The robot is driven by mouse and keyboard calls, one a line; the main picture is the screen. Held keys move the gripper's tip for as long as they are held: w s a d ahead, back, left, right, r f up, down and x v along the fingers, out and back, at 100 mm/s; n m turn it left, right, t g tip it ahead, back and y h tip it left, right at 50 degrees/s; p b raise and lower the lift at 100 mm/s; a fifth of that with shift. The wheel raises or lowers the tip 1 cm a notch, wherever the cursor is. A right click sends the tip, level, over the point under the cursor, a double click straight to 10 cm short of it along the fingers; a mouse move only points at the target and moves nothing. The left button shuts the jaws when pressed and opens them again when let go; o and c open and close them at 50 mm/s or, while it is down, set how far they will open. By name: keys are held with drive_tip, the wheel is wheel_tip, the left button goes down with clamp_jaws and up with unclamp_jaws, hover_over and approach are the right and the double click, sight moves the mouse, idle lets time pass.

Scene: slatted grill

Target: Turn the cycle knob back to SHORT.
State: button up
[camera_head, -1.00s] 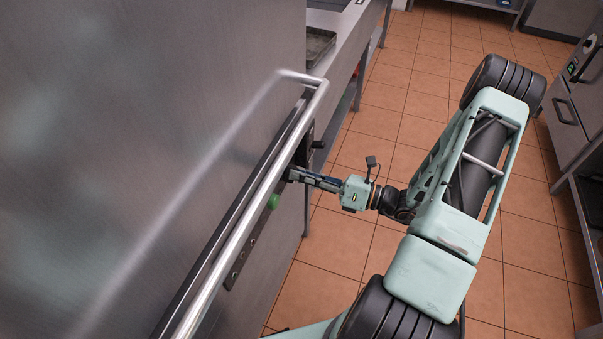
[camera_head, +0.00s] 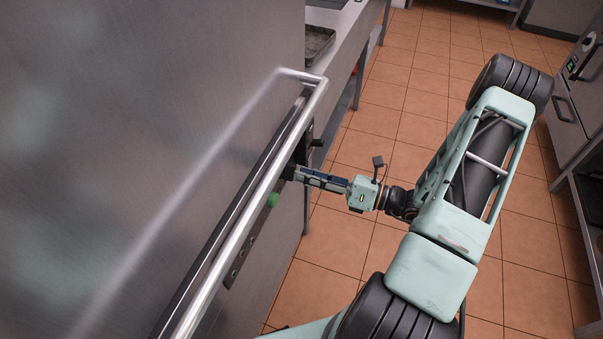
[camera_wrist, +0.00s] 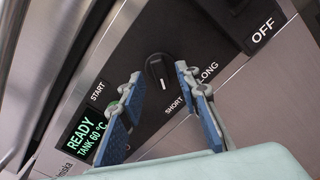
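The cycle knob (camera_wrist: 158,70) is a round black knob with a white pointer mark on a dark panel in the wrist view. Its mark points down in the picture, nearer the SHORT label (camera_wrist: 174,104) than the LONG label (camera_wrist: 207,73). My gripper (camera_wrist: 157,82) is open, with one blue-backed finger on each side of the knob in the picture and no contact visible. In the head view my gripper (camera_head: 290,173) is at the panel beneath the bar handle; the cycle knob cannot be made out clearly there.
A green START button (camera_head: 272,200) sits beside my gripper. A display (camera_wrist: 84,136) reads READY, TANK 60 °C. The bar handle (camera_head: 240,217) runs along the panel. Tiled floor is free to the right.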

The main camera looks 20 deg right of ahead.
drive_tip(key=v, duration=1)
